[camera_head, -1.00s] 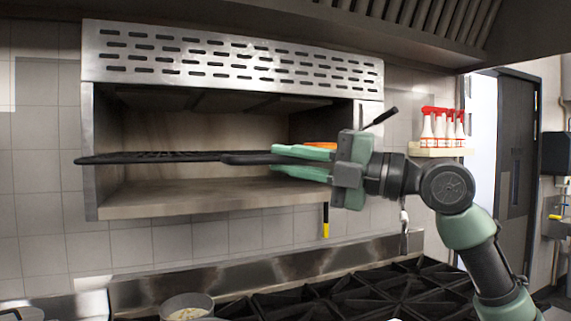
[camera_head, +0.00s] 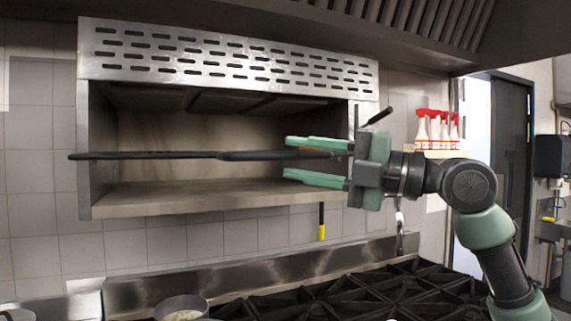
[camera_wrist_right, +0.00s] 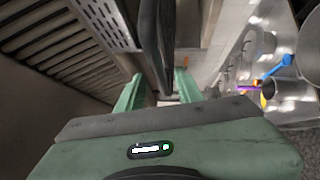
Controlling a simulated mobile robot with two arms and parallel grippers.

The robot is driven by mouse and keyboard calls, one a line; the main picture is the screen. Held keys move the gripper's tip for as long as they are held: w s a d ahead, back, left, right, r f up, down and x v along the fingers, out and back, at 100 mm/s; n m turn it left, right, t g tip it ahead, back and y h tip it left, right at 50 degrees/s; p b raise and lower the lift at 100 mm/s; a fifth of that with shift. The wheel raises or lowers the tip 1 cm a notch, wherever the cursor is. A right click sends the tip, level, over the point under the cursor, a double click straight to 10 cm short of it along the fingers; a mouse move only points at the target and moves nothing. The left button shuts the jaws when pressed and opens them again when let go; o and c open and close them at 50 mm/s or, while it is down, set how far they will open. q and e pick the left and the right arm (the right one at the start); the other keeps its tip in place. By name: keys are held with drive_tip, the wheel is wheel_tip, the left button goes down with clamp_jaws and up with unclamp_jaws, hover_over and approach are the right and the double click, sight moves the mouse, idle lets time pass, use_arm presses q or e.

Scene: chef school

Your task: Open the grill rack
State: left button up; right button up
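The grill rack (camera_head: 140,156) is a thin black slab seen edge-on, level, across the mouth of the steel grill housing (camera_head: 230,50). It seems to stand out in front of the opening, but how far is hard to tell. Its dark handle (camera_head: 265,156) runs right toward my right gripper (camera_head: 316,162). That gripper's green fingers are spread apart, one above the handle and one below, with gaps showing. In the right wrist view the dark handle (camera_wrist_right: 155,40) passes between the open fingers (camera_wrist_right: 158,92). My left gripper is not in view.
A stove with black grates (camera_head: 340,290) lies below, with a pan (camera_head: 182,306) at its left. A shelf with red-topped bottles (camera_head: 437,130) is behind my right arm. A range hood (camera_head: 300,15) hangs above. A yellow-tipped tool (camera_head: 321,225) hangs under the grill.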

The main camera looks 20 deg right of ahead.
drive_tip(key=b+v, duration=0.1)
drive_tip(key=v, duration=0.3)
drive_tip(key=shift+s+d, duration=0.15)
drive_tip(key=shift+d, duration=0.05)
drive_tip(key=shift+f, duration=0.1)
